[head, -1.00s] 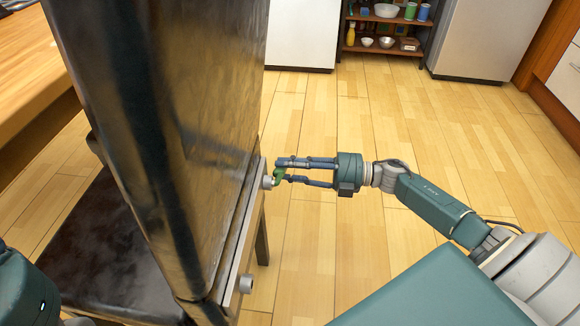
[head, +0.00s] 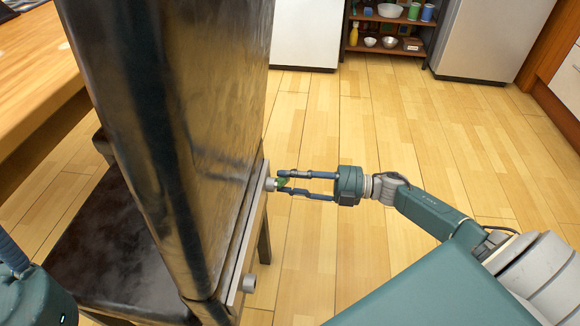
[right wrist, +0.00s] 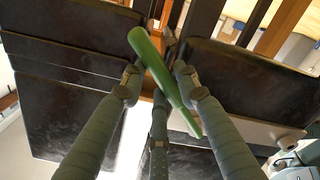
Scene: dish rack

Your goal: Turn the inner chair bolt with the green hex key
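The chair (head: 170,130) stands on the left, its dark back towards me. Two grey bolt heads show on its light side rail: an upper bolt (head: 270,184) and a lower bolt (head: 248,284). The green hex key (head: 283,182) is at the upper bolt; whether its tip is seated is hidden. My right gripper (head: 284,181) has its fingers around the key. In the right wrist view the green handle (right wrist: 158,68) runs slantwise between the closed-in fingertips. My left gripper (head: 12,258) is cut off at the lower left; its fingertips are out of view.
A wooden table (head: 35,85) stands behind the chair on the left. A shelf (head: 385,50) with bowls and cups stands at the back, beside a light appliance (head: 485,40). The wooden floor (head: 340,240) around my right arm is clear.

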